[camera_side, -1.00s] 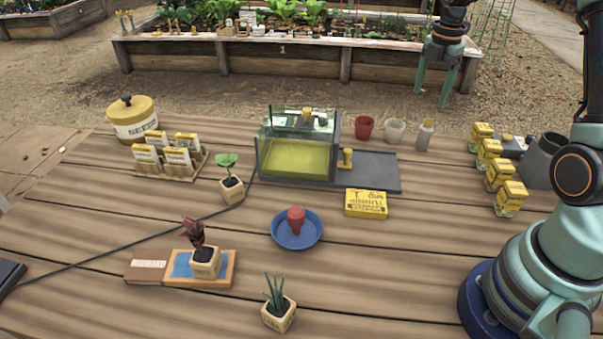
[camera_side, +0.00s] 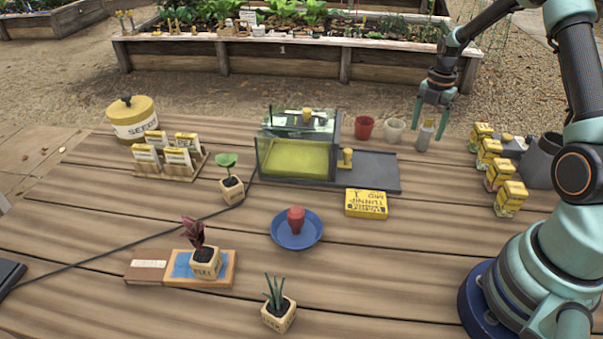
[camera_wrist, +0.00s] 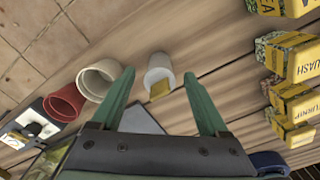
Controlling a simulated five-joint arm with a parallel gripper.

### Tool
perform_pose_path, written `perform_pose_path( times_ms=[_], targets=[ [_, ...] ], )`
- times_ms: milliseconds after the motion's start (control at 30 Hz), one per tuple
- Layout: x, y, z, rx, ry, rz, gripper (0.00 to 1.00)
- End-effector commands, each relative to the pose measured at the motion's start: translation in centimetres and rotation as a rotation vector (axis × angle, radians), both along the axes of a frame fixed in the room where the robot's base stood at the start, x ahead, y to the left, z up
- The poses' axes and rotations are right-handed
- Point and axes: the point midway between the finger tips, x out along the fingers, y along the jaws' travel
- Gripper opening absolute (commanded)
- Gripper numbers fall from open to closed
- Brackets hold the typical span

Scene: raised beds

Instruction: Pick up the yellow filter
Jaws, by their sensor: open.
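My gripper (camera_side: 430,117) is open, pointing down at the back right of the table. A pale grey cylinder (camera_side: 425,138) stands just below its fingertips. In the wrist view, the pale cylinder (camera_wrist: 158,68) with a small yellow piece (camera_wrist: 160,91) at its near side appears between my spread fingers (camera_wrist: 159,74); nothing is gripped, and the exact gap is unclear. Other small yellow pieces are one upright beside the tank (camera_side: 346,158) and one at the tank's top (camera_side: 307,114). I cannot tell which yellow piece is the filter.
A red cup (camera_side: 364,127) and a whitish cup (camera_side: 394,130) stand left of the cylinder. Several yellow seed packets (camera_side: 490,150) stand to the right. The wood between is clear.

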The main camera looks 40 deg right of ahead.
Motion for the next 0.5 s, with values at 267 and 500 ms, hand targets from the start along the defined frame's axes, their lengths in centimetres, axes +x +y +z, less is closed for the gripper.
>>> perform_pose_path(
  times_ms=[267, 500],
  targets=[
    [0.0, 0.2, -3.3, 0.002, 0.002, 0.000, 0.78],
    [0.0, 0.1, -3.4, 0.000, 0.000, 0.000, 0.78]
  ],
)
